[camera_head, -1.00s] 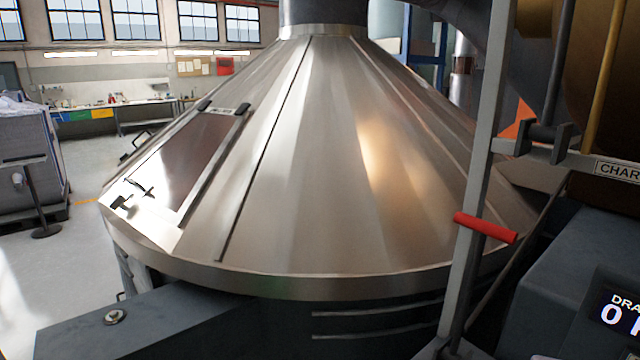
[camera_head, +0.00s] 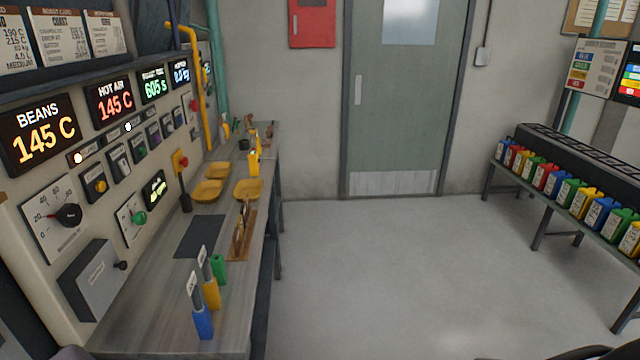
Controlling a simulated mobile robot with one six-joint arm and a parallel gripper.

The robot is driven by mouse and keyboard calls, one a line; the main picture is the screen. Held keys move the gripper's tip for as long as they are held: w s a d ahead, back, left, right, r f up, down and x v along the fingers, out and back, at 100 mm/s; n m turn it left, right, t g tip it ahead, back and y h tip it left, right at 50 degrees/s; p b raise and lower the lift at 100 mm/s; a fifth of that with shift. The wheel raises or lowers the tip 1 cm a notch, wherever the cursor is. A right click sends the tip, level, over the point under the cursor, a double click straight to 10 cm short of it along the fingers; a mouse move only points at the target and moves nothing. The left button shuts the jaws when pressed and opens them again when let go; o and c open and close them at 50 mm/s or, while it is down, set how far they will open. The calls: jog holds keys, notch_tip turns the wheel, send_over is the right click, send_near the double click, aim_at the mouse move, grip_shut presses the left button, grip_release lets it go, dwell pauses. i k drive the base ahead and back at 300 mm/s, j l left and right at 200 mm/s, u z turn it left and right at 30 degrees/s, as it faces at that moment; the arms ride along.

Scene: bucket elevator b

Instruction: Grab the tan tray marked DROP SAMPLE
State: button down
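Several shallow yellow-tan trays rest on the grey bench (camera_head: 150,300) along the control panel. One tray (camera_head: 207,191) is nearest the panel, a second tray (camera_head: 218,170) lies just behind it, and a third tray (camera_head: 248,189) is to the right, near the bench's front edge. I cannot read a DROP SAMPLE mark on any of them at this size. My gripper is not in view.
Blue, yellow and green handled holders (camera_head: 202,322) stand at the bench's near end. A wooden rack (camera_head: 241,252) and dark mat (camera_head: 200,237) lie before the trays. Open floor (camera_head: 380,270) lies right of the bench. A bin shelf (camera_head: 570,195) stands far right.

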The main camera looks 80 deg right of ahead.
aim_at(207, 191)
jog(key=z, duration=2)
jog(key=i+l+u, duration=0.45)
jog(key=i+l, duration=0.35)
jog(key=i+l+u, duration=0.45)
jog(key=i+l, duration=0.2)
jog(key=l, duration=0.35)
jog(key=i+l+u, duration=0.25)
jog(key=l, duration=0.35)
jog(key=i+l+u, duration=0.2)
jog(key=l, duration=0.4)
jog(key=i+l+u, duration=0.25)
jog(key=l, duration=0.4)
jog(key=l+u, duration=0.2)
jog(key=l, duration=0.45)
